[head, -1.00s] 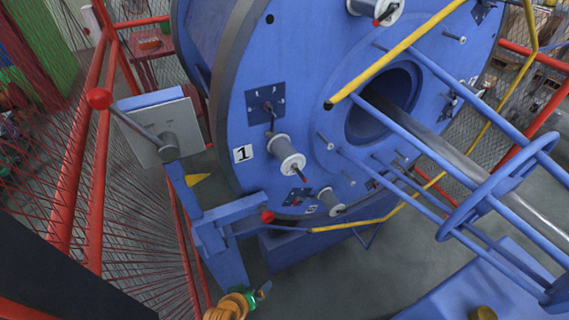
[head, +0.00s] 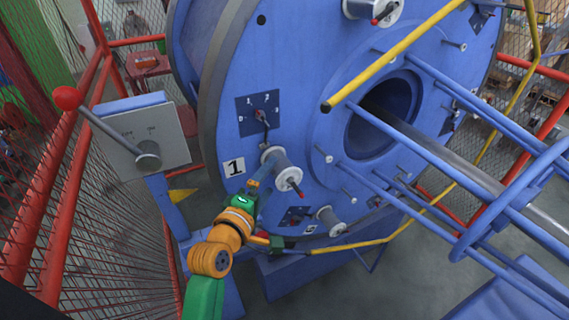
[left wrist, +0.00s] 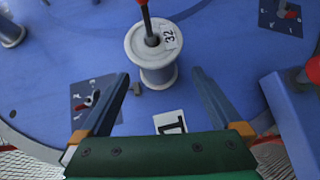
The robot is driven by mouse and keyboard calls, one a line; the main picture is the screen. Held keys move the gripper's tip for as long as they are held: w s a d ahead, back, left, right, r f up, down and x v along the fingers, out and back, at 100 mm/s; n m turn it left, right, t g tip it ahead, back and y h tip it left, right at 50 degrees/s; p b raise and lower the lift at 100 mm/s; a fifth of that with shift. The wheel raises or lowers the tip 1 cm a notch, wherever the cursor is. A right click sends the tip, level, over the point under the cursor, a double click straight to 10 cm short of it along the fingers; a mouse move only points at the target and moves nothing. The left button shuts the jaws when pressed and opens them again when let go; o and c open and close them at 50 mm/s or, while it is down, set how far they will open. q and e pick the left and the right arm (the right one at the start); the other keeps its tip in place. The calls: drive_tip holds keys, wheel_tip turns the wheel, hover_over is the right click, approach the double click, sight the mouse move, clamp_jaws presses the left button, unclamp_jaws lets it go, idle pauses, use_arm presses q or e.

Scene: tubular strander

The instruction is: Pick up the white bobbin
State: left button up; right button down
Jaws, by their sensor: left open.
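A white bobbin (head: 287,172) with a red-tipped spindle sits on the face of the blue strander disc, beside the number 1 label. In the left wrist view the white bobbin (left wrist: 150,72) carries a "32" tag and has a red-tipped rod in front of it. My left gripper (head: 252,187) is just left of and below this bobbin in the head view. In the left wrist view my open left gripper (left wrist: 160,76) has its fingertips on either side of the bobbin's lower end, with visible gaps. My right gripper is not in view.
Another bobbin (head: 328,218) is lower on the disc, and one more (head: 372,10) is at the top. A yellow bar (head: 395,58) and blue rods cross on the right. A grey lever box (head: 150,140) and red mesh fence stand left.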

sight(277, 165)
use_arm(q)
drive_tip(key=x, duration=0.6)
drive_tip(key=shift+w+a+r, duration=0.1)
drive_tip(key=shift+w, duration=0.3)
drive_tip(key=shift+s+r, duration=0.1)
drive_tip(key=shift+s, duration=0.1)
drive_tip(key=c, duration=0.4)
clamp_jaws()
